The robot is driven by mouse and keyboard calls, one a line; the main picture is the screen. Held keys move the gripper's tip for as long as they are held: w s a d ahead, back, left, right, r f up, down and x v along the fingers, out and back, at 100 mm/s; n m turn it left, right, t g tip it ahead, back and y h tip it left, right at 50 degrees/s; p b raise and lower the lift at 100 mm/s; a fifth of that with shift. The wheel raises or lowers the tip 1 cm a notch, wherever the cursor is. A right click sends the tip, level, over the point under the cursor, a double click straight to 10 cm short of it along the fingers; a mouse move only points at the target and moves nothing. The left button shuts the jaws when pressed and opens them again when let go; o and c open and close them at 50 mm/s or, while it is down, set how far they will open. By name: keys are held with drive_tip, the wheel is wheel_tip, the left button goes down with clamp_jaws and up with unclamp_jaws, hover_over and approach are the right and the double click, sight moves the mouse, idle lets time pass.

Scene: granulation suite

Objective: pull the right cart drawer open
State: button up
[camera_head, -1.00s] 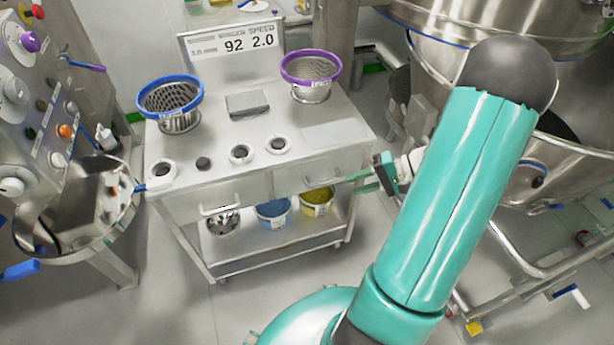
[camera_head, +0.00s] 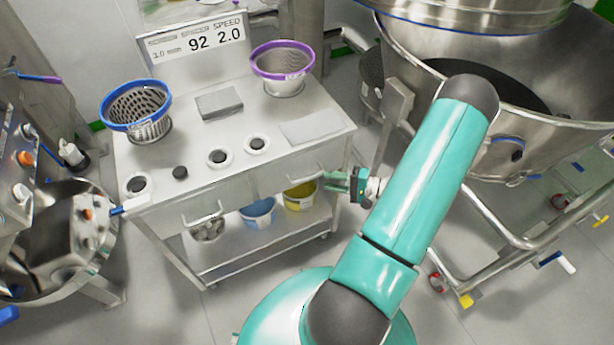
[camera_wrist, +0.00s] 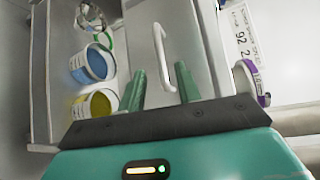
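The steel cart (camera_head: 265,178) stands left of centre in the head view. Its right drawer (camera_head: 268,178) looks flush with the cart front. That drawer's pale bar handle (camera_head: 306,178) also shows in the wrist view (camera_wrist: 160,45), running lengthwise ahead of my gripper. My gripper (camera_head: 330,180) is at the right end of this handle. In the wrist view its two green fingers (camera_wrist: 160,78) are apart, with the near end of the handle between them in the picture. I cannot tell whether they touch it. The left drawer handle (camera_head: 203,213) is farther left.
A blue-rimmed sieve (camera_head: 137,108) and purple-rimmed sieve (camera_head: 283,66) stand on the cart top. A blue tub (camera_head: 259,212) and yellow tub (camera_head: 300,196) sit on the lower shelf. A large steel vessel (camera_head: 535,150) with frame rails stands right. Floor in front of the cart is clear.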

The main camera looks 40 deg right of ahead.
sight(309, 177)
drive_tip(key=x, duration=0.7)
drive_tip(key=shift+w+a+f, duration=0.1)
drive_tip(key=shift+w+a, duration=0.1)
drive_tip(key=shift+w, duration=0.1)
clamp_jaws()
